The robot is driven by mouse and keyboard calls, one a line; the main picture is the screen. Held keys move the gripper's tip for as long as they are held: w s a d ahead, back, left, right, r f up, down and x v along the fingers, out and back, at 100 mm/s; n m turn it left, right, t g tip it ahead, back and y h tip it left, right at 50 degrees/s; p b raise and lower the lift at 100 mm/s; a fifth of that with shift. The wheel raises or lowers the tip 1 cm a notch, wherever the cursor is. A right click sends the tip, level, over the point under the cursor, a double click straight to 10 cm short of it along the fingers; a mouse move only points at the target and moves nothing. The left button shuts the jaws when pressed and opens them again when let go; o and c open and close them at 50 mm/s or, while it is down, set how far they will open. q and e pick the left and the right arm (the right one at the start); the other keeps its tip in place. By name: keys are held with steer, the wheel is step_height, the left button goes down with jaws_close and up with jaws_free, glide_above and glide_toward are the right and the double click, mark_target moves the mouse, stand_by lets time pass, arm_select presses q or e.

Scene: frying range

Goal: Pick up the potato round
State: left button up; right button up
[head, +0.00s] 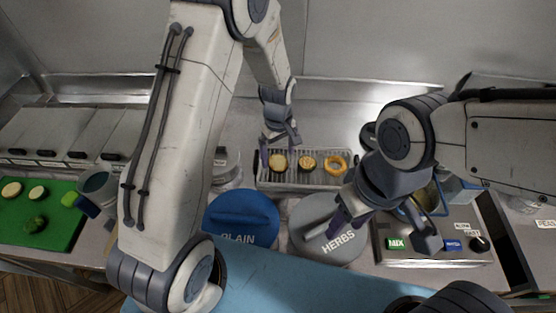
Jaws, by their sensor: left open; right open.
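A rack tray (262,180) holds three fried-looking pieces in a row. The left one is a smooth golden disc, which looks like the potato round (278,162). The middle one is a browner round (307,163) with a patterned top, and the right one is an orange ring (335,165). My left gripper (281,147) is open and points down at the rack's left end, its fingers close around or just above the golden disc; contact is unclear. My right gripper (384,230) is open and empty, between the HERBS lid and the control panel.
Blue PLAIN lid (241,212) and grey HERBS lid (318,215) stand in front of the rack. A green board (60,235) with pale slices lies at left. A wall closes the back.

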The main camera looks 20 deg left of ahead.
mark_target(278, 163)
arm_select(q)
steer(key=shift+f, duration=1.2)
steer(key=c, duration=1)
steer(key=shift+r, duration=0.15)
